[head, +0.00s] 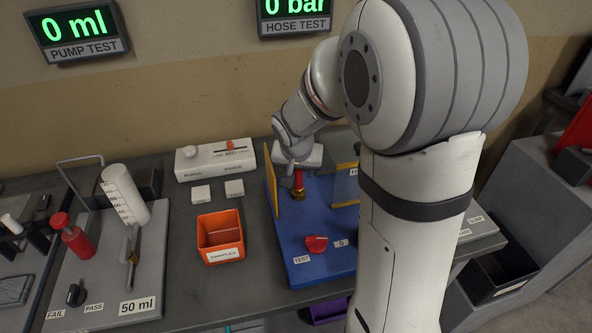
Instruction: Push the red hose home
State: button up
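The red hose (299,178) shows as a short, upright red piece on the blue hose test stand (290,240). A brass fitting (298,195) is at its lower end; I cannot tell how deep the hose sits in it. My gripper (298,167) is right above the hose, pointing down, and hides its upper part. The fingers are too small and covered to tell whether they are closed on it. A red valve handle (316,243) lies in front, near TEST and 0 labels. The hose test display (294,14) reads 0 bar.
Yellow panels (272,180) flank the hose on the stand. An orange samples box (221,237) stands to the left, with a white scale-like device (213,159) behind it. The pump test board (100,260) is farther left. My arm covers the stand's right side.

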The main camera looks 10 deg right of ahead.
jog(key=shift+o, duration=0.4)
jog(key=v, duration=0.8)
jog(key=s+n+g+y, duration=0.1)
jog(key=s+n, duration=0.3)
jog(key=s, duration=1.5)
jog(key=shift+n+y, duration=0.3)
jog(key=shift+y, duration=0.1)
jog(key=shift+s+d, duration=0.1)
jog(key=shift+s, duration=0.05)
jog(key=shift+c, duration=0.2)
